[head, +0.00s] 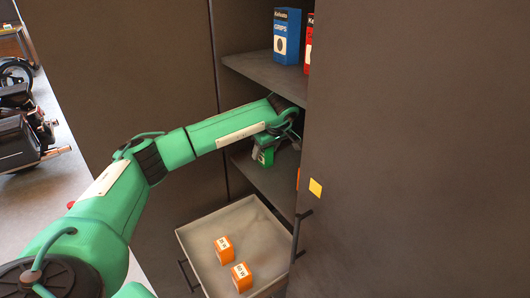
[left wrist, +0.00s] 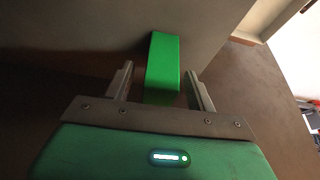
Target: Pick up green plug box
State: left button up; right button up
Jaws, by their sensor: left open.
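The green plug box (head: 265,157) stands on the middle shelf of the cabinet, partly hidden by my left gripper in the head view. In the left wrist view the green box (left wrist: 164,60) shows its plain bright green side and lies between the two fingers. My left gripper (left wrist: 159,70) is open, with one finger on each side of the box and small gaps showing. In the head view my left arm reaches into the cabinet, and the gripper (head: 272,146) is close at the box. My right gripper is not in view.
A blue grips box (head: 287,36) and a red box (head: 308,44) stand on the upper shelf (head: 262,72). An open drawer (head: 197,232) below holds two orange boxes (head: 224,249). A dark cabinet door (head: 420,150) covers the right side. A motorcycle (head: 22,130) stands far left.

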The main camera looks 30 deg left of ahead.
aim_at(264, 154)
pick_arm(q)
jog(key=shift+x, duration=1.55)
jog(key=c, duration=1.2)
jog(key=shift+r, duration=0.2)
